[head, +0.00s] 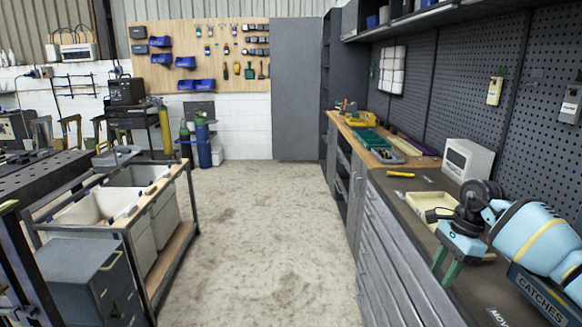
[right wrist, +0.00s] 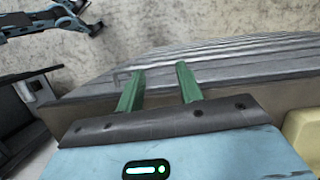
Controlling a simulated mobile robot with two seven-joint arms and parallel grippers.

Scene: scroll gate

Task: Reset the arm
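My right gripper (head: 445,270) is at the right in the head view, above the front part of the workbench. Its two green fingers point down and stand apart. In the right wrist view the fingers (right wrist: 159,72) are apart with nothing between them, so it is open and empty. The right arm is bent in over the bench from the right edge. My left gripper does not show in the head view. Part of an arm, likely my left one, shows at the top left of the right wrist view; its gripper cannot be made out.
The workbench (head: 413,192) runs along the right, with a cream tray (head: 428,203), a yellow-handled tool (head: 401,174), a white box (head: 467,159) and a bin marked CATCHES (head: 540,292). A cart (head: 186,216) with white bins stands left. The floor (head: 260,235) between is clear.

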